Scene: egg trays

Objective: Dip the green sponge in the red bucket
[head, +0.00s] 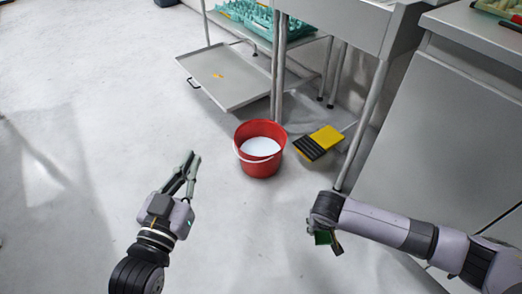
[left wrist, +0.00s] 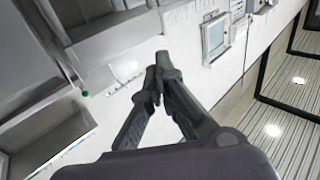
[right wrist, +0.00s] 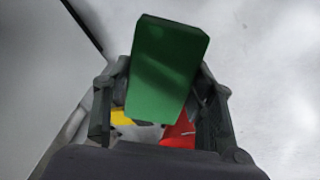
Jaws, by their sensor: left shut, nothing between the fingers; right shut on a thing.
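The red bucket (head: 260,165) stands upright on the floor in the middle of the head view, with white contents (head: 260,147) inside. The green sponge (right wrist: 165,70) is held in my right gripper (right wrist: 160,125), which is shut on it. In the head view, only a small part of the sponge (head: 322,238) shows below the right wrist, to the right of and nearer than the bucket. Part of the bucket's red (right wrist: 180,132) shows behind the sponge in the right wrist view. My left gripper (head: 192,157) is shut and empty, left of the bucket; its closed fingers also show in the left wrist view (left wrist: 160,62).
A yellow and black thing (head: 320,142) lies on the floor right of the bucket, by a metal leg. A metal cart (head: 232,78) with a teal egg tray (head: 252,16) stands behind. Grey cabinets (head: 450,120) line the right. The floor on the left is clear.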

